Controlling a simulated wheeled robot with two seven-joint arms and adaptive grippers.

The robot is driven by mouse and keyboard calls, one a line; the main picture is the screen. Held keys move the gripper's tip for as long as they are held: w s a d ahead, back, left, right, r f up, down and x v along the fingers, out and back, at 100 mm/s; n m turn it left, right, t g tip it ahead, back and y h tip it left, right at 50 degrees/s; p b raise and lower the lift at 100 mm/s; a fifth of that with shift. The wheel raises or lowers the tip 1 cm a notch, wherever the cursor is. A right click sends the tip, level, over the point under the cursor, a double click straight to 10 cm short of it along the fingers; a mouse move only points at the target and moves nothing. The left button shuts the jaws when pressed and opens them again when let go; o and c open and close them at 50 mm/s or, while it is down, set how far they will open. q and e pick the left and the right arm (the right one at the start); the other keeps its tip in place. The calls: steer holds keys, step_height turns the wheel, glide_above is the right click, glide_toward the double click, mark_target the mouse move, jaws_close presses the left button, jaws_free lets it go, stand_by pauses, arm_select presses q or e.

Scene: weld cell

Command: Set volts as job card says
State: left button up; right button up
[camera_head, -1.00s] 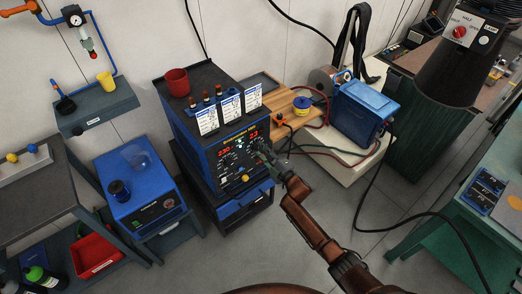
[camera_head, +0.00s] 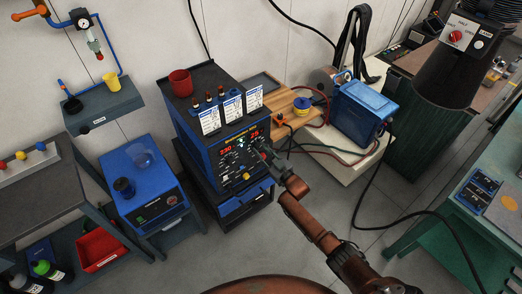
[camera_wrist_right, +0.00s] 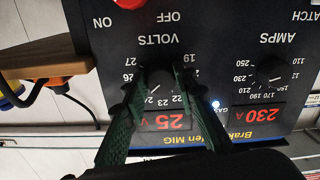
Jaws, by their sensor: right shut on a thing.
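The welder (camera_head: 228,172) is a blue and black box with a dark control panel and red displays. In the right wrist view its panel appears upside down, with the volts knob (camera_wrist_right: 159,78) and a volts display (camera_wrist_right: 167,121) reading 25. The amps display (camera_wrist_right: 257,115) reads 230. My right gripper (camera_head: 266,152) is at the panel, its two green fingers shut on the volts knob from either side. The fingers and knob hide part of the volts scale. White cards (camera_head: 233,108) stand on the welder's top; their print is too small to read. My left gripper is out of view.
The amps knob (camera_wrist_right: 269,71) sits beside the volts knob, and a red control (camera_wrist_right: 130,3) is near the panel edge. A wooden board (camera_head: 286,106) and blue case (camera_head: 364,112) stand to the right.

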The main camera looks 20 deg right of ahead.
steer(key=shift+f+m, duration=0.1)
steer(key=shift+m, duration=0.9)
steer(key=o, duration=1.1)
steer(key=v, duration=1.2)
